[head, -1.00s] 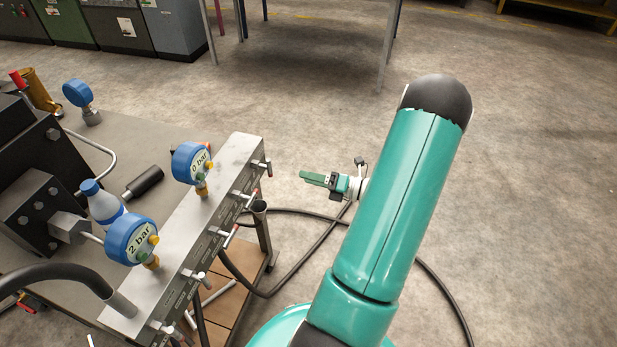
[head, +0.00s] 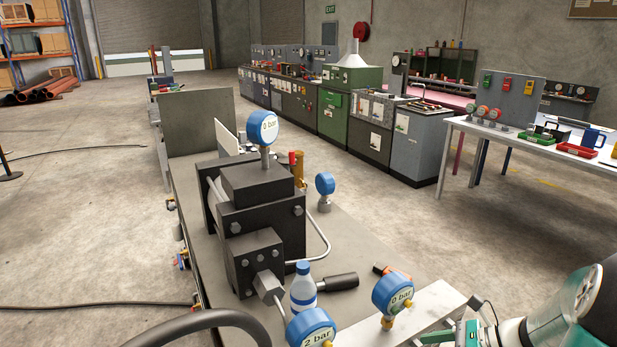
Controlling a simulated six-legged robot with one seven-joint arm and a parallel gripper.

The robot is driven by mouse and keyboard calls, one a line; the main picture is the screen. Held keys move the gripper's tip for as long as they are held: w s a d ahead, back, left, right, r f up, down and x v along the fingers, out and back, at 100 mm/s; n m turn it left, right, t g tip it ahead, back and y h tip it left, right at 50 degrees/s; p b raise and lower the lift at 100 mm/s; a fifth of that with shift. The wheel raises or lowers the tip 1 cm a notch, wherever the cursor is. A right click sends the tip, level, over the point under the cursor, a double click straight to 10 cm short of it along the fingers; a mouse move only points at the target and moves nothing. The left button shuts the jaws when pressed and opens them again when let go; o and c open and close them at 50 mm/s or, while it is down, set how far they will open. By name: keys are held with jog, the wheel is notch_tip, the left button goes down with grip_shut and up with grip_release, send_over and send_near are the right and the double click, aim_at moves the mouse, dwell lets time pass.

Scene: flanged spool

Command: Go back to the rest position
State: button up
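My arm (head: 565,310) enters the head view at the lower right corner, teal and white with a dark joint. My gripper (head: 440,337) shows only in part at the bottom edge, as small green parts beside the right end of the grey metal manifold (head: 435,300). It is cut off by the frame and too small to tell whether its fingers are open or shut. I see nothing held in it.
A workbench (head: 365,250) carries a black bolted block (head: 265,215), blue gauges (head: 394,292), a blue-capped bottle (head: 303,288) and a black handle (head: 338,282). A dark hose curves across the bottom. A white table (head: 520,140) stands right. Open floor (head: 90,230) lies left.

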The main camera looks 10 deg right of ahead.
jog(key=s+a+r+n+h, duration=0.4)
jog(key=a+r+n, duration=0.3)
jog(key=n, duration=0.6)
jog(key=s+a+r+n+h, duration=0.4)
jog(key=a+r+n+h, duration=0.2)
jog(key=n, duration=0.7)
jog(key=a+r, duration=0.2)
jog(key=a, duration=0.1)
jog(key=shift+s+a+n, duration=0.25)
jog(key=shift+s+n, duration=0.05)
jog(key=shift+s, duration=0.05)
